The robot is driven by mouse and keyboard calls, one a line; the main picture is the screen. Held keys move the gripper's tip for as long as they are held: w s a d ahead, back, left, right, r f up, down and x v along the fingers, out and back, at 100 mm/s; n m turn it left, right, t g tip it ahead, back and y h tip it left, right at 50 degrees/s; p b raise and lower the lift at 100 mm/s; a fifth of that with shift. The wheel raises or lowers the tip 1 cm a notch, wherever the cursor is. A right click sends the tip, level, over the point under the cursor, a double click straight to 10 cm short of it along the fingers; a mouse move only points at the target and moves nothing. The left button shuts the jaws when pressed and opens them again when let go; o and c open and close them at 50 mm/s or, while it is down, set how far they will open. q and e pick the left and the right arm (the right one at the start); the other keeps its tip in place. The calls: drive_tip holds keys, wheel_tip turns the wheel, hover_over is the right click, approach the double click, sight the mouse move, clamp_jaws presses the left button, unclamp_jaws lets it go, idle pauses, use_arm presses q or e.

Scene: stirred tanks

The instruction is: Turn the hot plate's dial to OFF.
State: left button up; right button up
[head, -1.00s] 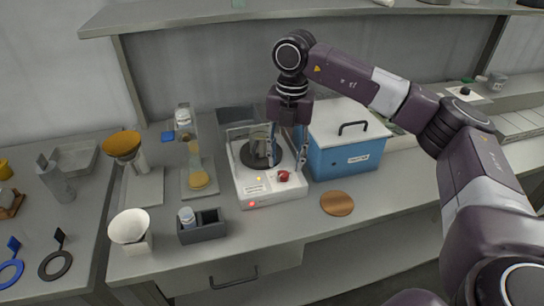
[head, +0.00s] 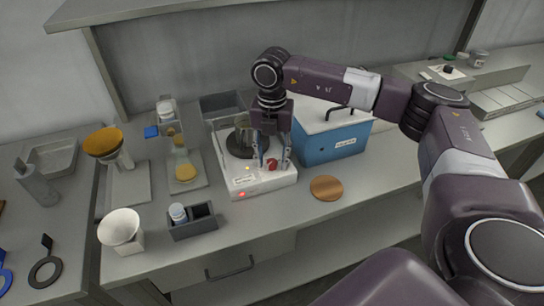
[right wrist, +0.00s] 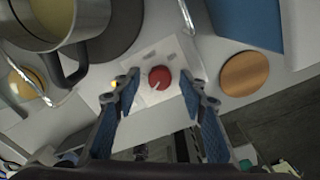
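The white hot plate (head: 243,185) stands on the bench, with a red dial (head: 272,164) on its front panel. In the right wrist view the dial (right wrist: 160,78) is a red knob with a pale pointer line directed down and left. My right gripper (head: 271,163) is over the front of the hot plate, pointing down. Its blue-padded fingers (right wrist: 160,92) are apart, one on each side of the dial, with gaps showing on both sides. A metal pot (right wrist: 62,20) with a handle sits on the dark round plate. My left gripper is not in view.
A blue box with a white lid (head: 330,143) stands close right of the hot plate. A copper-coloured disc (head: 326,188) lies in front of it. A grey two-slot holder (head: 192,222) and a white funnel (head: 121,227) stand at the left. A wire frame surrounds the pot.

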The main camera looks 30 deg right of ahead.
drive_tip(key=shift+c, duration=0.7)
clamp_jaws()
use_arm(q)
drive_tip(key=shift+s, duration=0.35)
